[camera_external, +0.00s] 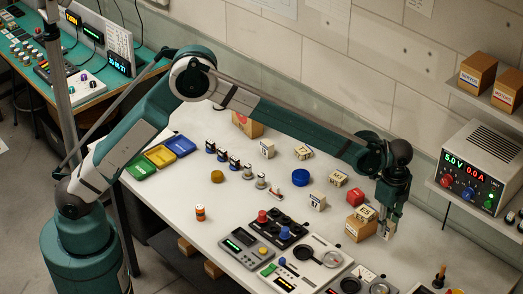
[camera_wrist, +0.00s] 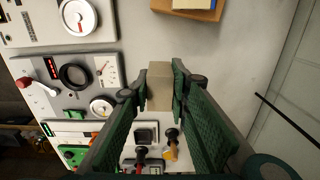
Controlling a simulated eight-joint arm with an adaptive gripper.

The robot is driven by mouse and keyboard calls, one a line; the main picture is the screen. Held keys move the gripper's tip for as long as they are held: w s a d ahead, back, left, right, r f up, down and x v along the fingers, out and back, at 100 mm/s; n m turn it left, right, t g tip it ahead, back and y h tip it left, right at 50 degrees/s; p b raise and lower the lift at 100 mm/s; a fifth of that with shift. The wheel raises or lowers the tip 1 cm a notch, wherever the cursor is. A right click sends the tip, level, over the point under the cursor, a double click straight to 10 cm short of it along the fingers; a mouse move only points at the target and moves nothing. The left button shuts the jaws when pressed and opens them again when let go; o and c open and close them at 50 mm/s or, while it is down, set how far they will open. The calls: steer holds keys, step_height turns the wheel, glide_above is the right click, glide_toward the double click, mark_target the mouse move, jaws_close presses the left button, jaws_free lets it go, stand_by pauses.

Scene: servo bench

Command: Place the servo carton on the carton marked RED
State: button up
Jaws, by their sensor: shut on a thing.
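My gripper (camera_external: 391,217) is at the right of the bench, pointing down, with a small tan carton (camera_external: 387,232) at its fingertips. In the wrist view, my gripper (camera_wrist: 162,92) is shut on this carton (camera_wrist: 159,72), whose plain side faces the camera; I cannot read a label on it. Just left of it in the external view stands a larger cardboard carton (camera_external: 356,230) with a small labelled carton (camera_external: 363,213) on top. A cardboard carton with a red mark (camera_external: 240,122) stands at the back wall, partly behind my arm. I cannot read the word RED on any carton.
Several small labelled cartons, such as one (camera_external: 317,201), stand mid-bench near a blue round lid (camera_external: 301,177) and a red block (camera_external: 355,197). Instrument panels (camera_external: 305,263) line the front edge. A power supply (camera_external: 477,165) stands at the right.

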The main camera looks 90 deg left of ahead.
steer(key=s+a+r+n+p, duration=0.1)
steer(key=s+a+r+n, duration=0.3)
steer(key=a, duration=1)
steer(key=s+a+r+n+p, duration=0.15)
steer(key=s+a, duration=0.55)
steer(key=a, duration=0.7)
steer(key=s+a+r+n, duration=0.2)
steer(key=s+a+n, duration=0.25)
steer(key=a, duration=0.95)
steer(key=s+a+r+n, duration=0.2)
steer(key=s+a, duration=0.7)
steer(key=s, duration=0.1)
steer(key=s+a+r+n+p, duration=0.1)
steer(key=s+a+r+n, duration=0.2)
steer(key=s+a, duration=0.7)
steer(key=s+a+r+n+p, duration=0.1)
steer(key=s+a+r+n, duration=0.1)
steer(key=s+a, duration=0.7)
steer(key=s+n, duration=0.1)
steer(key=s, duration=0.2)
steer(key=shift+s+a+r, duration=0.2)
steer(key=shift+a+r, duration=0.05)
steer(key=shift+a, duration=0.15)
steer(key=shift+f+p, duration=0.35)
steer(key=shift+f, duration=2.8)
steer(key=shift+f, duration=1.9)
